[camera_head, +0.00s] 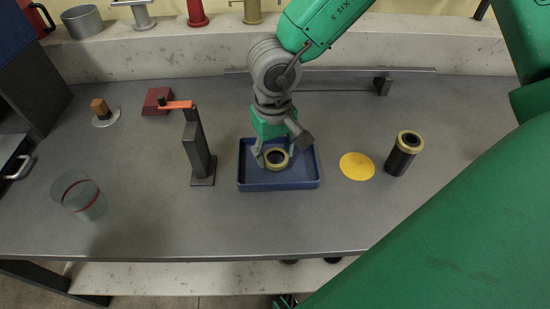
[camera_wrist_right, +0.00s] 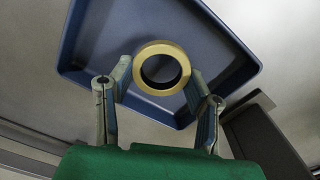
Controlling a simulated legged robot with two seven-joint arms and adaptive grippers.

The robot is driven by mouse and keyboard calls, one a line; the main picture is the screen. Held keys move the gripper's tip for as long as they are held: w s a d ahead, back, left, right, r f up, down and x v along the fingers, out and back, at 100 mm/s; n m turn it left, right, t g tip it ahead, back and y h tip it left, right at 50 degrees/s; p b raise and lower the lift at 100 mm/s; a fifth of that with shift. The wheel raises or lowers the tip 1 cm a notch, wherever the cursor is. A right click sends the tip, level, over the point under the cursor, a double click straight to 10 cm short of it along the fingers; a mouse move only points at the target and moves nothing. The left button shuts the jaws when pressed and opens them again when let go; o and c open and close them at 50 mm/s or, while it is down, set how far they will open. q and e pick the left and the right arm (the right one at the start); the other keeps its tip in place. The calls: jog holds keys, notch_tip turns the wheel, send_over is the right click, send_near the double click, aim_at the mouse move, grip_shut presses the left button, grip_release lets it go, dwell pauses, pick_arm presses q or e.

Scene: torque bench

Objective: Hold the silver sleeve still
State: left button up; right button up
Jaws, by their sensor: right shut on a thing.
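My right gripper (camera_head: 274,160) reaches down into the blue tray (camera_head: 246,182) from above. Its two fingers are on either side of a brass-coloured ring (camera_head: 276,167) with a dark middle and are shut on it. In the right wrist view the brass-coloured ring (camera_wrist_right: 141,78) sits between the fingertips of the gripper (camera_wrist_right: 160,82), with the tray (camera_wrist_right: 225,55) behind it. How far the ring's body reaches below its rim is hidden. I cannot make out a clearly silver sleeve in the gripper. My left gripper is not seen.
A black cylinder with a brass rim (camera_head: 401,158) stands right of a flat yellow disc (camera_head: 357,166). A dark post with an orange arm (camera_head: 196,150) stands left of the tray. A clear cup (camera_head: 84,200), a red block (camera_head: 156,101) and a small wooden piece (camera_head: 101,109) are farther left.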

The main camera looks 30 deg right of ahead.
jog(key=shift+f, duration=0.85)
jog(key=shift+d, duration=0.3)
jog(key=o, duration=1.3)
jog(key=shift+d+f, duration=0.1)
jog(key=shift+f, duration=0.05)
jog(key=shift+a, duration=0.25)
notch_tip(320, 180, up, 12)
jog(key=p, duration=0.3)
jog(key=shift+w+r, duration=0.15)
jog(key=shift+r, duration=0.05)
